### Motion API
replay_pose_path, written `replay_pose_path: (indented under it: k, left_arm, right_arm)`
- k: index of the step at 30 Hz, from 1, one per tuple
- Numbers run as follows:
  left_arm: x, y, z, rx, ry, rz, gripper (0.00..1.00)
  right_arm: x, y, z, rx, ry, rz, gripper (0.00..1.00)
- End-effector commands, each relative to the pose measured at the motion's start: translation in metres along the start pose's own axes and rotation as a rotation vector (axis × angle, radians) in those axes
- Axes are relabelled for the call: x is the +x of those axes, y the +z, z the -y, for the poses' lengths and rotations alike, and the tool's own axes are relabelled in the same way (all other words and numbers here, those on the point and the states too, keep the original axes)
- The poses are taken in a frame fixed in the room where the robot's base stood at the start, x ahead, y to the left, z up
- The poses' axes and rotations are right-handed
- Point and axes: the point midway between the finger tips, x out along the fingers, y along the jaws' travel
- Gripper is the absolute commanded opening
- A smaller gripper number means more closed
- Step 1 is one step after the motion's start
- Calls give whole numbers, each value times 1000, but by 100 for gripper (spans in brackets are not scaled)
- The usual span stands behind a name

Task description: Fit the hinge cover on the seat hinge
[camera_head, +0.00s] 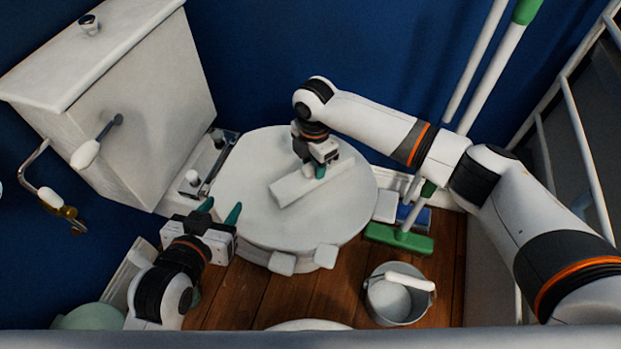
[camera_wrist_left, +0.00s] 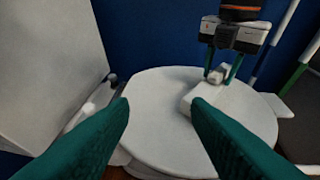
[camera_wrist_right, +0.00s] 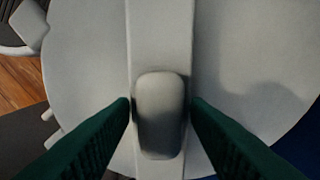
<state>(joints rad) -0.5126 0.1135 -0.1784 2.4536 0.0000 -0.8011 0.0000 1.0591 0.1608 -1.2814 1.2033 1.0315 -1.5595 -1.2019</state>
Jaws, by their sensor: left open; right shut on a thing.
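The hinge cover (camera_head: 287,190) is a long white bar with a raised grip block on top. My right gripper (camera_head: 319,170) is shut on that block, which shows between its green fingers in the right wrist view (camera_wrist_right: 160,115). The cover is over the round white toilet lid (camera_head: 250,225); I cannot tell whether it touches it. The seat hinge (camera_head: 208,172), with white posts and a dark rod, is uncovered between lid and tank. It shows partly in the left wrist view (camera_wrist_left: 103,95). My left gripper (camera_head: 221,209) is open and empty by the lid's left edge.
The cistern (camera_head: 150,120) stands behind the hinge, with a lever (camera_head: 97,142) on its front. A grey bucket (camera_head: 397,302) and a green broom head (camera_head: 398,240) are on the wooden floor to the right. Brush poles lean at the blue wall.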

Motion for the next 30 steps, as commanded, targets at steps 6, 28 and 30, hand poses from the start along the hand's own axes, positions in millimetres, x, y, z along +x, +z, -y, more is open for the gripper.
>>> replay_pose_path:
  k: [6,28,30]
  left_arm:
    - [-3,-10,-2,0,5,-67,44]
    - [-16,-40,-8,-1,19,-261,44]
    - [-18,-43,-8,-2,20,-281,44]
  right_arm:
    - [-3,0,0,0,0,0,5]
    - [-9,0,0,0,0,0,5]
    - [-10,0,0,0,0,0,5]
